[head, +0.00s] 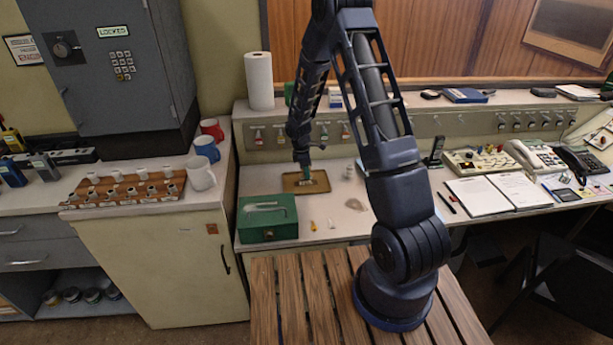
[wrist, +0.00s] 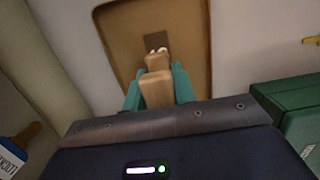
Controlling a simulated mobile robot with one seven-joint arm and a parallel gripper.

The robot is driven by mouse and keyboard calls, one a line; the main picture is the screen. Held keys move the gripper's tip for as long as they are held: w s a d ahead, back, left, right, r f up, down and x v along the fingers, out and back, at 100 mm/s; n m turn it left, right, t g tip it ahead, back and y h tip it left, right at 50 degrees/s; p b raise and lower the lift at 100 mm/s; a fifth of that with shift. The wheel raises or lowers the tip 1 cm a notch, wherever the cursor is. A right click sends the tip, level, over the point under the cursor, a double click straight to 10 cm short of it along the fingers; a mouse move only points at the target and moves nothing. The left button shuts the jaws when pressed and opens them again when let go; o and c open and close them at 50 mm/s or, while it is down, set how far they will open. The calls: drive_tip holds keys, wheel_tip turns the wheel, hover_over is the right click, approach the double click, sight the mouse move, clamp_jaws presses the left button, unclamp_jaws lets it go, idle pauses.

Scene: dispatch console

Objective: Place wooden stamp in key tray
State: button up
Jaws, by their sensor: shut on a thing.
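The wooden stamp (wrist: 156,88) is light brown and stands between the teal fingers of my gripper (wrist: 158,92) in the wrist view. My gripper is shut on it. The key tray (head: 291,188) is a shallow brown tray on the counter in the head view. Its raised rim and floor also show in the wrist view (wrist: 135,65). My gripper (head: 306,172) is over the tray. A dark brown patch with small pale bits shows on the tray floor beyond the stamp. I cannot tell whether the stamp touches the tray floor.
A green metal box (head: 267,232) with a handle stands in front of the tray, near the counter edge. Small yellow and pale items (head: 313,226) lie to its right. A paper roll (head: 259,81) stands behind. Mugs (head: 200,174) and a stamp rack (head: 125,194) are at left.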

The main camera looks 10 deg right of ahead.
drive_tip(key=shift+f, duration=1.2)
drive_tip(key=o, duration=0.9)
drive_tip(key=shift+f, duration=0.15)
drive_tip(key=shift+o, duration=0.2)
